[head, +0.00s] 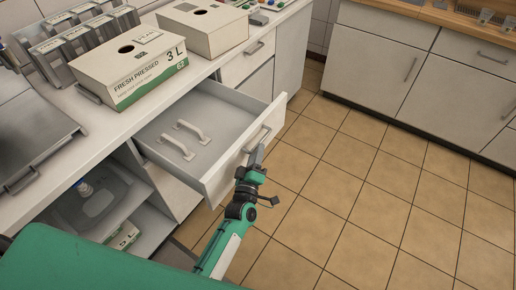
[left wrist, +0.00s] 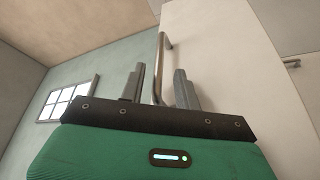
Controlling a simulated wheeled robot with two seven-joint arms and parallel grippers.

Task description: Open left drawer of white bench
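The drawer (head: 165,118) of the white bench (head: 100,125) is pulled well out, and its inside shows in the head view. Its metal bar handle (head: 258,138) is on the front panel (head: 238,162). My left gripper (head: 257,156) is at this handle, in front of the panel. In the left wrist view the handle (left wrist: 159,68) stands between the two fingers of my left gripper (left wrist: 160,88). The fingers are apart, with gaps on both sides of the bar, so they do not grip it. My right gripper is not in view.
Two white handle-shaped pieces (head: 186,132) lie in the drawer. Two cartons (head: 130,70) and several metal containers (head: 75,45) stand on the bench top. An open shelf with a clear container (head: 90,200) is below. Tiled floor (head: 350,190) lies free to the right.

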